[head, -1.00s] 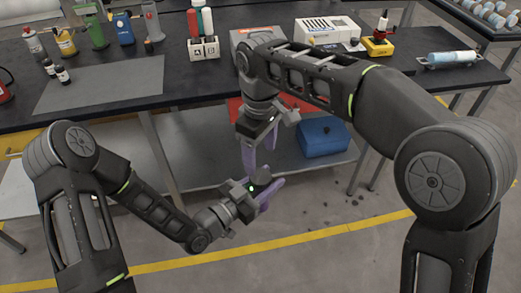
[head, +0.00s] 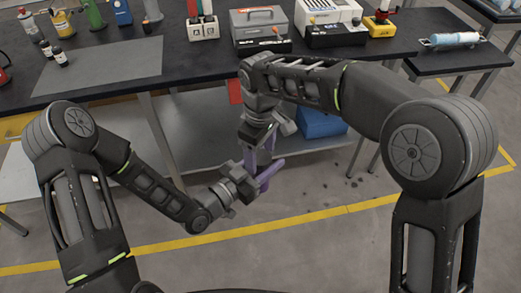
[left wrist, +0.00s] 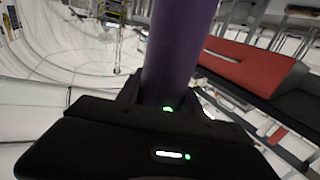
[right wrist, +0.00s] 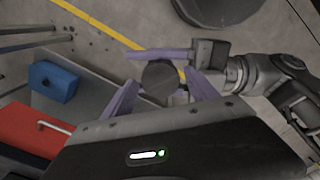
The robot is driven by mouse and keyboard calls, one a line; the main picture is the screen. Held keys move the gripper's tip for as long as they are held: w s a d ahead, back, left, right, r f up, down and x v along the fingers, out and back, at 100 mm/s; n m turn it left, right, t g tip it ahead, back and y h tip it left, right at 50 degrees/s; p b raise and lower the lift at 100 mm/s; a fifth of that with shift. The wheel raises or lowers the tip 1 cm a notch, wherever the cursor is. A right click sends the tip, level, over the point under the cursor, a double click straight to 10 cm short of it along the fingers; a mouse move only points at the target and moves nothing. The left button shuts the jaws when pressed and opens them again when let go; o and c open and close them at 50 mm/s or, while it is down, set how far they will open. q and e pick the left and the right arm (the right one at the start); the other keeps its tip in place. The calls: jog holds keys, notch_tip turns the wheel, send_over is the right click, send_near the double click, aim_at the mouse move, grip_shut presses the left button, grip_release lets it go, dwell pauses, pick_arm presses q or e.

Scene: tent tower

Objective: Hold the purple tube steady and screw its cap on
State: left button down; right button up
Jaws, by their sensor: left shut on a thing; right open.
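My left gripper (head: 268,177) has purple fingers and is shut on the purple tube. In the left wrist view a broad purple column, which looks like the tube (left wrist: 180,50), rises from between the gripper's dark parts. My right gripper (head: 261,157) points down just above the left one. Its purple fingers are open. In the right wrist view a dark round cap (right wrist: 160,76) is seen end-on between the right fingers, with the left fingers around it. I cannot tell whether the right fingers touch it. The tube's lower part is hidden.
The black bench (head: 200,72) stands ahead, with bottles, a grey toolbox (head: 260,27) and instruments on it. Below are a grey shelf (head: 215,125) and a blue box (head: 320,122). The floor before the bench is open, with yellow lines.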

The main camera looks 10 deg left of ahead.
jog(key=c, duration=1.5)
jog(key=o, duration=1.7)
jog(key=shift+c, duration=0.2)
jog(key=shift+r, duration=0.1)
notch_tip(320, 180, up, 7)
jog(key=shift+r, duration=0.2)
